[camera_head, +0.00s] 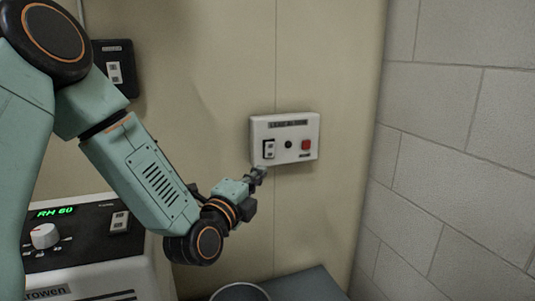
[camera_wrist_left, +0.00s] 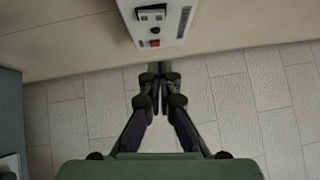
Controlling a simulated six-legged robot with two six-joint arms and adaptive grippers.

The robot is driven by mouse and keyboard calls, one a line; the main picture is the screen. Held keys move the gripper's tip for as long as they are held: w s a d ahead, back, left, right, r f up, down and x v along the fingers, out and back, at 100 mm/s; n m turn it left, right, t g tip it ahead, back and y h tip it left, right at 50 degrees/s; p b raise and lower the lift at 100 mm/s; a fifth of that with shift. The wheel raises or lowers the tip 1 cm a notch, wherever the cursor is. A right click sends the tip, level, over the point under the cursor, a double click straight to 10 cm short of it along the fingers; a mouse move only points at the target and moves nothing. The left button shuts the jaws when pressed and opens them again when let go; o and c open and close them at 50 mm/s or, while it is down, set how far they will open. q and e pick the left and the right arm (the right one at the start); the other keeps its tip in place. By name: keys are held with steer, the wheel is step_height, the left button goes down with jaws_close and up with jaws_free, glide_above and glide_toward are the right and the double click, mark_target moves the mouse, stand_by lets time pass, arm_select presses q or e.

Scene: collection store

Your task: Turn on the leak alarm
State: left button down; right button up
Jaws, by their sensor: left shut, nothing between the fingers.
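The leak alarm (camera_head: 277,133) is a white box on the beige wall panel. Its label is too blurred to read surely. It has a rocker switch (camera_head: 268,149) at left, a small black round part (camera_head: 288,144) in the middle and a red button (camera_head: 306,144) at right. I cannot tell the rocker's position. My left gripper (camera_head: 259,173) is shut and empty, close below the box's lower left corner, under the rocker. In the left wrist view, the shut fingertips (camera_wrist_left: 158,79) appear below the box (camera_wrist_left: 172,30); contact is not clear. My right gripper is not in view.
A black switch box (camera_head: 127,82) hangs at left, partly behind my arm. Below it stands a unit (camera_head: 85,262) with a green "RH 60" display, a white knob (camera_head: 45,235) and a rocker (camera_head: 120,221). A grey surface (camera_head: 305,284) lies below; a block wall (camera_head: 460,150) bounds the right.

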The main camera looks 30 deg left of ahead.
arm_select(q)
steer(key=b, duration=0.2)
glide_toward(274, 146)
steer(key=w+d, duration=0.2)
steer(key=d, duration=0.1)
steer(key=w, duration=0.1)
steer(key=w+a, duration=0.2)
steer(key=shift+a+r, duration=0.15)
steer(key=shift+r, duration=0.15)
steer(key=shift+w+a+r+b, duration=0.1)
steer(key=shift+w+a+b, duration=0.2)
steer(key=shift+w+a, duration=0.15)
steer(key=shift+w+a+r+n+g+p, duration=0.15)
steer(key=shift+r+n+g+p, duration=0.15)
steer(key=shift+p, duration=0.8)
steer(key=shift+f, duration=0.2)
